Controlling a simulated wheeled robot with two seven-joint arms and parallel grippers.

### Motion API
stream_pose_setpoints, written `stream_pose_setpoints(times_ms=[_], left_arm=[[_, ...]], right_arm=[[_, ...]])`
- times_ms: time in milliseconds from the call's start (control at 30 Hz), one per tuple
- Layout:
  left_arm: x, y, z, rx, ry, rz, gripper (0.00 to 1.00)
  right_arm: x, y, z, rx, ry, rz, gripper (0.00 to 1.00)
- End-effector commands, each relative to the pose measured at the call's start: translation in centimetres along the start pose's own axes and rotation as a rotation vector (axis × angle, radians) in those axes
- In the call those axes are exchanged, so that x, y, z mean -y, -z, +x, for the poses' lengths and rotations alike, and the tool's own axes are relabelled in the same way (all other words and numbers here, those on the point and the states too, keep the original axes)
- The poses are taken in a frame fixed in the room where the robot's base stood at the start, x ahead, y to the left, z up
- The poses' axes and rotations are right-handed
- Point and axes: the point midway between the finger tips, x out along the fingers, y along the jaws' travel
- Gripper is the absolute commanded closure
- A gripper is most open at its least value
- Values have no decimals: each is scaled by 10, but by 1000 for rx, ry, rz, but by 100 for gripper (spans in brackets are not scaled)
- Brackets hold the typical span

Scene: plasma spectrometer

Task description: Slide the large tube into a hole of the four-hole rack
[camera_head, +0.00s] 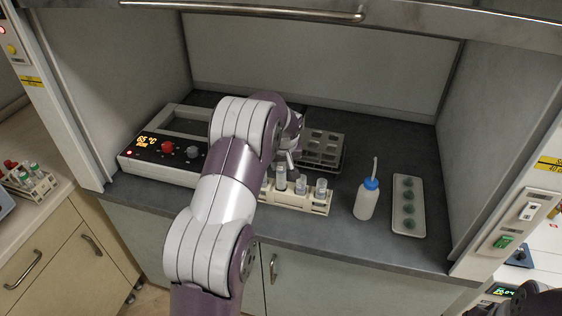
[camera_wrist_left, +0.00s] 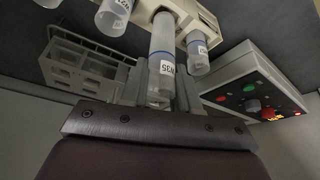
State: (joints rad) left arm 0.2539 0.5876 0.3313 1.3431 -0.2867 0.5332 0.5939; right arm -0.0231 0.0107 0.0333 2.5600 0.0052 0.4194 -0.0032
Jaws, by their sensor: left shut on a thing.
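My left gripper (camera_head: 291,156) is over the back edge of the cream rack (camera_head: 311,206), partly hidden by my own arm in the head view. In the left wrist view its fingers (camera_wrist_left: 162,88) are shut on the large tube (camera_wrist_left: 163,52), a clear tube with a blue band and a white label. The tube's far end is at the cream rack (camera_wrist_left: 206,17), by a dark square opening; I cannot tell how deep it sits. Other similar tubes (camera_wrist_left: 198,55) stand in that rack on both sides.
A grey rack with several square holes (camera_head: 323,142) stands behind. A heater box (camera_head: 165,150) with a lit display is at left. A blue-capped wash bottle (camera_head: 367,200) and a white tray (camera_head: 409,230) with green items are at right. The bench between bottle and back wall is clear.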

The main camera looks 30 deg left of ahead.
Motion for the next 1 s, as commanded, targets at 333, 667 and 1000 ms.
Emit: stream_pose_setpoints(times_ms=[333, 667, 1000], left_arm=[[0, -8, 20, 0, 0, 0, 100], [0, -10, 26, 0, 0, 0, 100], [0, -13, 32, 0, 0, 0, 100]], right_arm=[[0, -2, 18, 0, 0, 0, 65], [0, -3, 22, 0, 0, 0, 65], [0, -3, 28, 0, 0, 0, 65]])
